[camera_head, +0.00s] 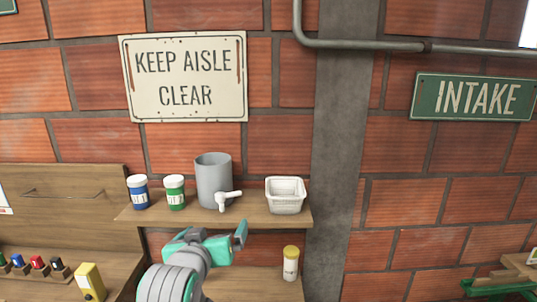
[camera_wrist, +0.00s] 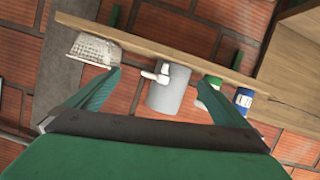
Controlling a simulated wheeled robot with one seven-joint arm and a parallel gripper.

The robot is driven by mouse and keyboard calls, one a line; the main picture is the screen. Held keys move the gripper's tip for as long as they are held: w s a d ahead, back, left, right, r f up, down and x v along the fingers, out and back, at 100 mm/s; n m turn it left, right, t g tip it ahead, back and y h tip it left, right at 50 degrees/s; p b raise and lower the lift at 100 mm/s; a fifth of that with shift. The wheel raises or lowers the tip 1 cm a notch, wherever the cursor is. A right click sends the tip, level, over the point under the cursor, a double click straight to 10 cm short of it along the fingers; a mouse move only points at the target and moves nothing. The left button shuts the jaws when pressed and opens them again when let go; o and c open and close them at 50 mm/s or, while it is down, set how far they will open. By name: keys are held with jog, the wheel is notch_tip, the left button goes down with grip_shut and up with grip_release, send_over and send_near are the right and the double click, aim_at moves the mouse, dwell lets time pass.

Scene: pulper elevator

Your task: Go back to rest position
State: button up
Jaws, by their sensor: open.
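My gripper (camera_head: 240,235) is in front of the wooden shelf in the head view, a little below a grey cylinder with a white tap (camera_head: 214,180). Its fingers point to the right and up. In the wrist view my gripper (camera_wrist: 160,92) has its two green fingers spread wide apart, with nothing held between them. The grey cylinder (camera_wrist: 170,98) shows between the fingers, beyond them, with its white tap (camera_wrist: 157,74). The wrist picture is turned, so the shelf looks upside down.
The upper shelf (camera_head: 250,219) holds a blue jar (camera_head: 138,192), a green jar (camera_head: 174,192) and a white basket (camera_head: 286,195). A yellow-capped bottle (camera_head: 291,263) stands below. A yellow container (camera_head: 89,282) stands at lower left. A grey pillar (camera_head: 342,150) rises at right.

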jog(key=s+d+f+n+t, duration=0.1)
jog(key=d+f, duration=0.2)
jog(key=f, duration=0.5)
jog(key=s+d+f+n, duration=0.1)
jog(key=d+f, duration=0.1)
jog(key=f, duration=0.6)
jog(key=s+d+f, duration=0.3)
jog(key=s+f, duration=0.2)
jog(key=f, duration=0.2)
jog(key=s+d+f, duration=0.2)
jog(key=s+f, duration=0.3)
jog(key=f, duration=0.2)
jog(key=s+d+f+m, duration=0.1)
jog(key=s+f, duration=0.1)
jog(key=s, duration=1.4)
jog(key=s+d+f+m, duration=0.2)
jog(key=s, duration=1.5)
jog(key=shift+f+m+y, duration=0.3)
jog(key=shift+f+y, duration=0.1)
